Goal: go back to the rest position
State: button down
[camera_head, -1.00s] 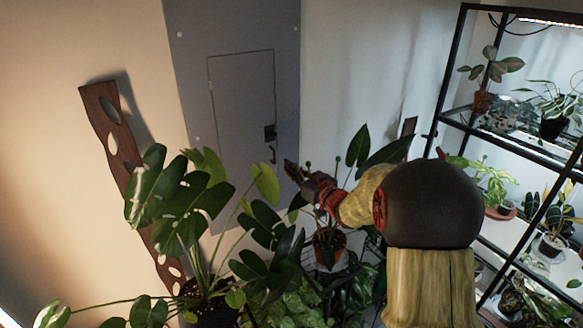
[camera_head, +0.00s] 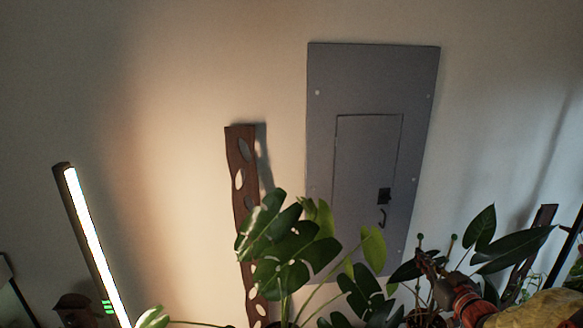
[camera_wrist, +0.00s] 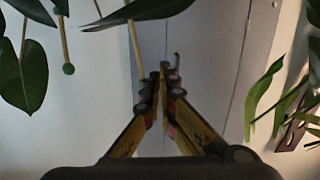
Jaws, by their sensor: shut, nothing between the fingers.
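My gripper (camera_head: 428,262) is at the lower right of the head view, among dark leaves and in front of the lower part of the wall near the grey panel. In the wrist view my gripper (camera_wrist: 163,75) points ahead with its fingertips together and nothing between them. The grey electrical panel (camera_head: 340,80) hangs on the wall, its inner door closed, with a black latch (camera_head: 384,196). The panel also fills the middle of the wrist view (camera_wrist: 207,50). Most of my arm is outside the head view.
A large split-leaf plant (camera_head: 285,245) stands left of my gripper. Dark leaves (camera_head: 515,248) are close on its right, and leaves (camera_wrist: 22,75) hang close in the wrist view. A wooden board with holes (camera_head: 241,190) leans on the wall; a lit tube lamp (camera_head: 92,245) stands left.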

jog(key=s+d+f+m+g+h, duration=0.4)
jog(key=s+d+f+g+h, duration=0.3)
jog(key=s+f, duration=0.45)
jog(key=s+a+r+g+y+b, duration=0.3)
jog(key=s+a+g, duration=0.4)
jog(key=s+a, duration=1.1)
jog(key=s+a+r+n+t+y+b, duration=0.1)
jog(key=a+r, duration=0.1)
jog(key=a, duration=0.4)
jog(key=s+a+r+n+t+y+b, duration=0.1)
jog(key=a+r+y, duration=0.1)
jog(key=a, duration=0.4)
jog(key=shift+s+a+r+n+t, duration=0.25)
jog(key=shift+r+n+t, duration=0.15)
jog(key=shift+r, duration=0.05)
jog(key=c, duration=2.6)
grip_release()
